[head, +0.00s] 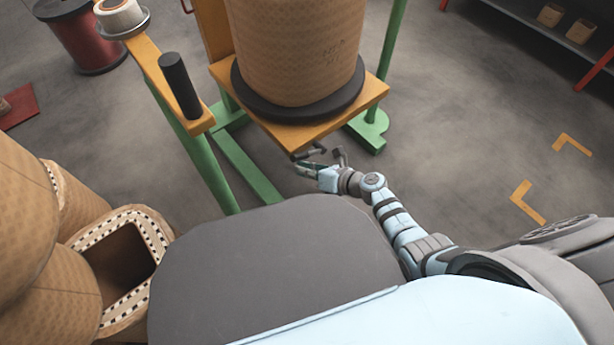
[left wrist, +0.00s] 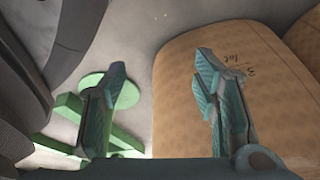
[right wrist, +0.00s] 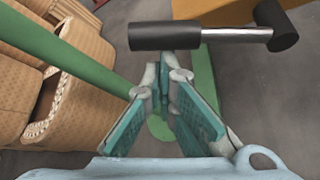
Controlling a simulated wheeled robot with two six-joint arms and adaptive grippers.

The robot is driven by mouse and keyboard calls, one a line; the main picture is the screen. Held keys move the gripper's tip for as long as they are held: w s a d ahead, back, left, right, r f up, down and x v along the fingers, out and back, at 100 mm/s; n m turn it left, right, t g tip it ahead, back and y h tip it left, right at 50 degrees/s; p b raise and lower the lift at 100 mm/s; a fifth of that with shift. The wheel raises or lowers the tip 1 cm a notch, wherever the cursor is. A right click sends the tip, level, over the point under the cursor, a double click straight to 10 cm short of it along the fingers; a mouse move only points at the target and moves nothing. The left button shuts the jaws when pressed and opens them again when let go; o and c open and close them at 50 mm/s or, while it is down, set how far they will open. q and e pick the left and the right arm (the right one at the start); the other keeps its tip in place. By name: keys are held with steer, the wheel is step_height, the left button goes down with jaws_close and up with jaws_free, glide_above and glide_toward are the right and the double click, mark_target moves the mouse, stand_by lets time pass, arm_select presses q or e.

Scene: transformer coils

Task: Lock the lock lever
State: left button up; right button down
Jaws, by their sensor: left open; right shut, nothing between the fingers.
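The lock lever (head: 306,154) is at the front edge of the orange platform (head: 372,95). In the right wrist view it shows as a black grip (right wrist: 165,37) on a metal rod, with a second black piece at the rod's right end. My right gripper (head: 308,170) is just in front of the lever, shut and empty. Its fingertips (right wrist: 166,72) appear below the black grip in the right wrist view; I cannot tell if they touch it. My left gripper (left wrist: 160,80) is open and empty in the left wrist view, outside the head view.
A large brown coil (head: 297,45) stands on a black disc on the platform. A green post (head: 390,40) rises at its right. An orange arm with a black cylinder (head: 180,86) is at left. Coils (head: 112,265) stand at lower left.

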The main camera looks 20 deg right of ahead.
mark_target(300, 157)
steer(key=r+m+y, duration=0.1)
steer(key=d+r+m+y, duration=0.1)
steer(key=d+r, duration=0.1)
steer(key=shift+w+r+m+y, duration=0.3)
steer(key=shift+w+m+y, duration=0.1)
arm_select(q)
steer(key=shift+w+d+r+b, duration=0.2)
steer(key=shift+w+r+b, duration=0.45)
steer(key=shift+w, duration=0.15)
arm_select(e)
steer(key=shift+w+d+r+m+y, duration=0.25)
steer(key=shift+d+r+m, duration=0.1)
steer(key=shift+d+r, duration=0.2)
steer(key=shift+w+d+r+m+y, duration=0.3)
steer(key=shift+d+r, duration=0.2)
steer(key=shift+d, duration=0.2)
steer(key=shift+w+d+r+m+y, duration=0.25)
steer(key=shift+d+r+m, duration=0.1)
steer(key=shift+d+r, duration=0.2)
steer(key=shift+d, duration=0.1)
steer(key=shift+s, duration=0.1)
